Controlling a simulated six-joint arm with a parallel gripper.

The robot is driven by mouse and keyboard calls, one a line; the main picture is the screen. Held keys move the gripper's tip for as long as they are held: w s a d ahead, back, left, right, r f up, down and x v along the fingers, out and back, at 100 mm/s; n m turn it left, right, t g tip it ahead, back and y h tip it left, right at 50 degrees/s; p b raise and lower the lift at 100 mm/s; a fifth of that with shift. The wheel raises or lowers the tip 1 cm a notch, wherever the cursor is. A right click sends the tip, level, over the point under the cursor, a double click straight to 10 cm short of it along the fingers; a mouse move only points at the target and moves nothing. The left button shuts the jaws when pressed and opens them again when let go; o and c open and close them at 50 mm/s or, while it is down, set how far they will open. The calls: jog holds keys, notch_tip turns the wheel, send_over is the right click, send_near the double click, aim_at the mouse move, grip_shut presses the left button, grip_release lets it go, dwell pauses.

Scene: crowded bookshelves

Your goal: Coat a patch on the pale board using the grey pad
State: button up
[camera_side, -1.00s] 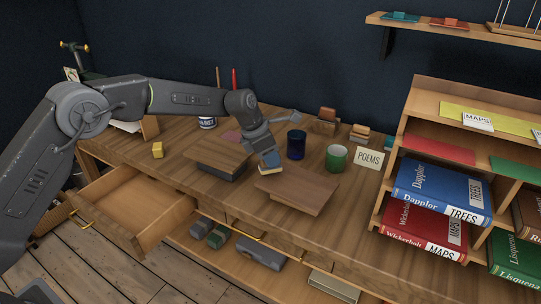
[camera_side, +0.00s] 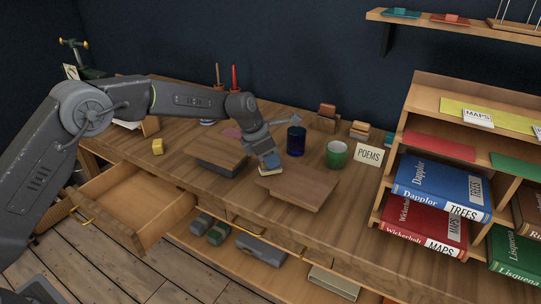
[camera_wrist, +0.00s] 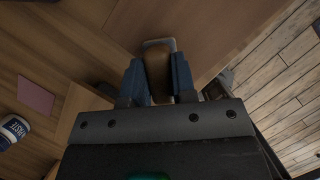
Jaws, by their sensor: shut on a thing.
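My gripper (camera_side: 266,158) has blue fingers and is shut on a small wooden-backed block, the grey pad (camera_side: 271,170). In the wrist view the pad (camera_wrist: 160,44) shows a grey edge beyond its brown back, between the fingers of my gripper (camera_wrist: 158,76). The board (camera_side: 300,187) lies flat on the desk and looks mid-brown rather than pale. The pad is at its far left corner; I cannot tell whether they touch. The board seems to fill the area beyond the pad in the wrist view (camera_wrist: 212,30). The pad's underside is hidden, and no coat shows on the board.
A dark-sided wooden block (camera_side: 222,158) lies left of the board. A blue cup (camera_side: 296,142), a green cup (camera_side: 336,154) and a POEMS card (camera_side: 369,155) stand behind it. A paste jar (camera_wrist: 14,131) and a pink sheet (camera_wrist: 37,96) are at left. An open drawer (camera_side: 135,200) juts out in front.

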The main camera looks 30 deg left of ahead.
jog(key=shift+f, duration=0.15)
jog(key=shift+s+d, duration=0.15)
jog(key=shift+d, duration=1.85)
